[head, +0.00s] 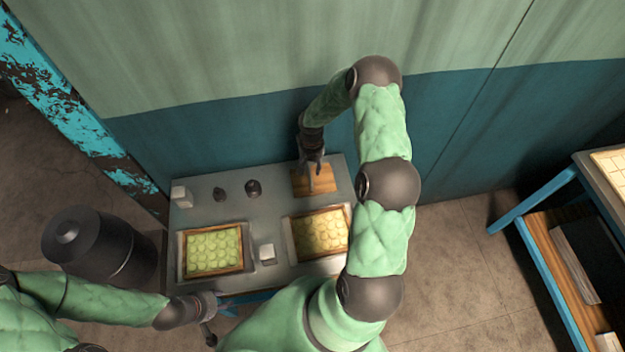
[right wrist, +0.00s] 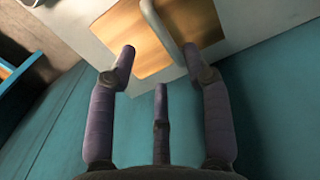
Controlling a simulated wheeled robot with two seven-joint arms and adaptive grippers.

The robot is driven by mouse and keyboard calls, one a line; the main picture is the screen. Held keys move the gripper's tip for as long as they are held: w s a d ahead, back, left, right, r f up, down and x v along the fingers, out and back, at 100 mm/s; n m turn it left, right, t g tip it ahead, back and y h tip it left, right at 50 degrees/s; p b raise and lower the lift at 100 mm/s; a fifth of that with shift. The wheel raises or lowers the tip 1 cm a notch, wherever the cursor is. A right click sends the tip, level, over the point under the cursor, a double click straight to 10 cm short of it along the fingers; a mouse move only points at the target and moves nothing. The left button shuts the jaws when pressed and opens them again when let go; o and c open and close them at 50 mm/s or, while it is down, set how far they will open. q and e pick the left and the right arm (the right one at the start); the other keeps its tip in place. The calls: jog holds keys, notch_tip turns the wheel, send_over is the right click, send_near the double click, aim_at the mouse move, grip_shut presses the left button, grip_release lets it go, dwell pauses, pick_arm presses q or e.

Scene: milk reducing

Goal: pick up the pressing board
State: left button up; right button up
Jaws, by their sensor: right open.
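The pressing board (head: 322,183) is a flat brown wooden board at the back right of the grey table. In the right wrist view the board (right wrist: 125,38) shows a pale metal handle (right wrist: 160,30) standing across it. My right gripper (head: 311,165) is over the board, pointing down. In the right wrist view my right gripper (right wrist: 160,62) is open, its fingers spread near the board and handle, with nothing held. Whether a finger touches the handle I cannot tell. My left gripper (head: 208,318) is low at the table's front edge, away from the board; its jaws are too small to read.
On the table (head: 215,205) stand a left tray of green rounds (head: 214,249), a right tray of yellowish rounds (head: 320,232), a white block (head: 267,253), a white box (head: 181,195) and two dark weights (head: 253,188). The wall (head: 230,140) is close behind.

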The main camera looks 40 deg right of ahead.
jog(key=shift+w+f, duration=0.2)
jog(key=shift+f, duration=3.45)
grip_shut()
